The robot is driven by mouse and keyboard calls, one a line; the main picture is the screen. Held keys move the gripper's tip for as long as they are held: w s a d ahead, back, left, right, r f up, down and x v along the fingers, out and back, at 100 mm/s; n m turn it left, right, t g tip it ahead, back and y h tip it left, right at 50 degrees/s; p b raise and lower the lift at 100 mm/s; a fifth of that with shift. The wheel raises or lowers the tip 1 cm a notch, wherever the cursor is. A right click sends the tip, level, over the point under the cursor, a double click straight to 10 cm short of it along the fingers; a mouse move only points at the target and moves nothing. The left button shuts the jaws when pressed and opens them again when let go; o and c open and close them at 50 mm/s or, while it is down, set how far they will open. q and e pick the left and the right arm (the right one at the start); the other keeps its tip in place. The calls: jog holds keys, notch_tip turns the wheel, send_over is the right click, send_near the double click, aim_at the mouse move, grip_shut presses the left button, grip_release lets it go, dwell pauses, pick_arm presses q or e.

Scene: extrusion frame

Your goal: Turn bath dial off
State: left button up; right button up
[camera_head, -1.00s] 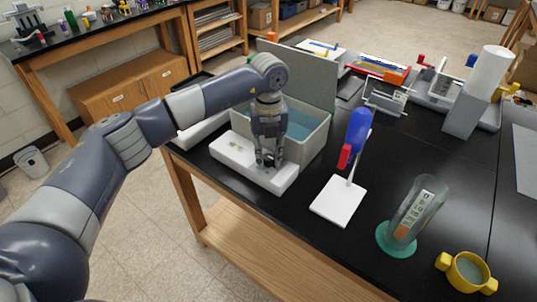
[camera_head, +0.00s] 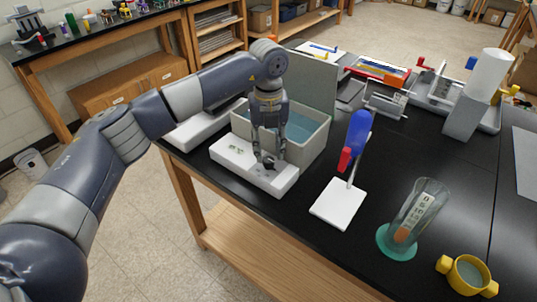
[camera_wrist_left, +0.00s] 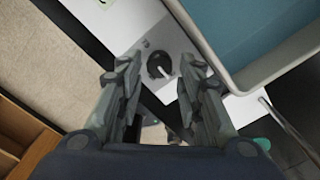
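The bath (camera_head: 308,142) is a grey-white tub of blue water with a raised lid behind it. Its white front panel (camera_head: 232,155) carries a black round dial, which shows in the left wrist view (camera_wrist_left: 158,66) with a white pointer mark. My left gripper (camera_head: 267,160) points down over the right part of the panel, at the dial. In the left wrist view its two fingers (camera_wrist_left: 160,75) are spread apart, with the dial between and beyond them. I cannot tell whether a finger touches the dial. My right gripper is not in view.
A white stand (camera_head: 338,203) with a blue and red tool is right of the bath. A tilted glass cylinder (camera_head: 418,212) on a green base and a yellow-handled cup (camera_head: 467,273) stand further right. Black tabletop between them is clear.

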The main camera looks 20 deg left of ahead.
aim_at(268, 159)
pick_arm(q)
notch_tip(268, 159, up, 9)
jog(key=shift+f, duration=0.15)
dwell(0.4)
